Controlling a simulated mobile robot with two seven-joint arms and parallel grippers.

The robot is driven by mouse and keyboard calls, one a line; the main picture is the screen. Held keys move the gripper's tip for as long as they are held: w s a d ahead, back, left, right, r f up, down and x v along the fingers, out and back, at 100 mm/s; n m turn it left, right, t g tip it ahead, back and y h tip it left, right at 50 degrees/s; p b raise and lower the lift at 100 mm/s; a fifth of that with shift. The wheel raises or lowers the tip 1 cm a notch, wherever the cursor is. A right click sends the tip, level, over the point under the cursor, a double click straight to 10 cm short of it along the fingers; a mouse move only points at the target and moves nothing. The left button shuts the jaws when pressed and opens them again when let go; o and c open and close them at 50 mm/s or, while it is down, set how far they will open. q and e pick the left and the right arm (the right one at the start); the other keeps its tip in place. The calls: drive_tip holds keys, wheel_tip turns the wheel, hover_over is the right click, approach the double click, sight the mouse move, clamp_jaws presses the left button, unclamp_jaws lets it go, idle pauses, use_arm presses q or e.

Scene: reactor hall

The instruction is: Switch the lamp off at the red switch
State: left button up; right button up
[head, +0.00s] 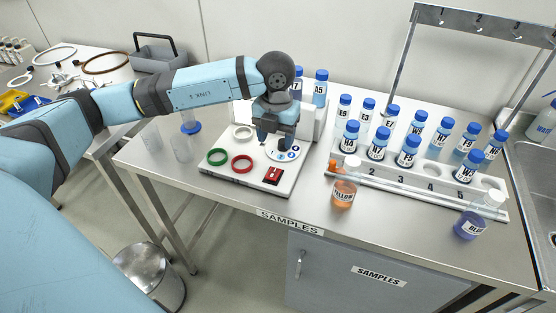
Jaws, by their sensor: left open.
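The red switch (273,175) is a small red block at the front right of a white panel (222,172) on the steel bench. My left gripper (272,144) is over the back of the panel, pointing down. It is open, behind the switch and apart from it in the picture. Its fingers are close to a round white disc (293,153) with blue marks; I cannot tell whether they touch it. No lamp can be clearly made out. My right gripper is not in view.
A green ring (217,157), a red ring (242,163) and a white ring (243,132) sit on the panel. To the right stand an orange bottle (344,188) and a rack (430,191) of several blue-capped bottles. Clear cups stand left of the panel.

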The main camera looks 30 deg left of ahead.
sight(277, 168)
use_arm(q)
wheel_tip(277, 168, down, 9)
idle(0.3)
